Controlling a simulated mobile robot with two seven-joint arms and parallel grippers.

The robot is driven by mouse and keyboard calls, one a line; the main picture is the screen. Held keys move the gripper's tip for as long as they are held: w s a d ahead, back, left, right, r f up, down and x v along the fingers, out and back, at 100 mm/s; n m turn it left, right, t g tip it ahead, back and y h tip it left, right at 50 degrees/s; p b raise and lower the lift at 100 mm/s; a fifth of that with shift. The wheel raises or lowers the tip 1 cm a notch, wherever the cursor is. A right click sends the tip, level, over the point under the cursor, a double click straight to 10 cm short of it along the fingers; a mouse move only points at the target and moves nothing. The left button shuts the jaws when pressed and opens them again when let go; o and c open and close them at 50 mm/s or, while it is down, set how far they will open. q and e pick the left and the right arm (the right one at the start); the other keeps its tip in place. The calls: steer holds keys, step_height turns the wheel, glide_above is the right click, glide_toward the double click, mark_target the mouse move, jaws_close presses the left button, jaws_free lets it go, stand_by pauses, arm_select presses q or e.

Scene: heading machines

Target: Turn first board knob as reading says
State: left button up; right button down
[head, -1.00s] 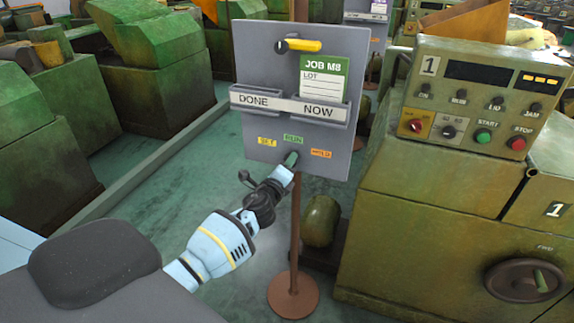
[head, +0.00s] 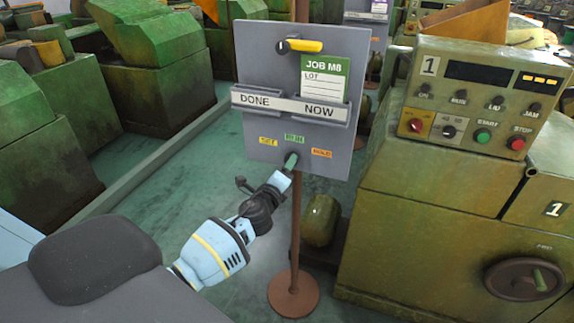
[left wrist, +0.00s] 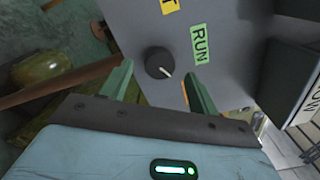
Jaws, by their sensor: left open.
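The first board (head: 265,85) is a grey panel on a brown post, with SET (head: 268,141), RUN (head: 294,139) and HOLD (head: 321,153) labels. Its knob (left wrist: 158,63) is black and round; its white pointer faces the orange label's side, between RUN and that label. In the head view my gripper hides the knob. My left gripper (head: 291,161) is just below RUN. In the left wrist view its open, empty fingers (left wrist: 157,75) have the knob between their tips; whether they touch it I cannot tell. My right gripper is out of view.
Green machines fill the left.

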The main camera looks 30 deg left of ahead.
arm_select(q)
steer(key=shift+v, duration=2.55)
steer(key=s+d+f+n+g+h, duration=0.25)
steer(key=s+d+f+n, duration=0.25)
steer(key=s+f, duration=0.4)
steer(key=s+d+f+n+g+h, duration=0.1)
steer(key=s+d+f+n+g, duration=0.3)
steer(key=s+f, duration=0.55)
steer(key=s+d+f+n, duration=0.1)
steer(key=s+d+n, duration=0.2)
steer(key=s, duration=0.3)
steer(key=s+d+f+n+g+h, duration=0.1)
steer(key=s+d+f+n, duration=0.1)
steer(key=s, duration=0.5)
steer(key=s+d+f+n+g+h, duration=0.1)
steer(key=s+d+n, duration=0.3)
steer(key=s, duration=0.3)
steer(key=shift+f+n+p, duration=0.3)
steer(key=shift+n+p, duration=0.1)
steer(key=shift+n, duration=0.3)
steer(key=shift+d+h, duration=0.15)
steer(key=shift+h, duration=0.1)
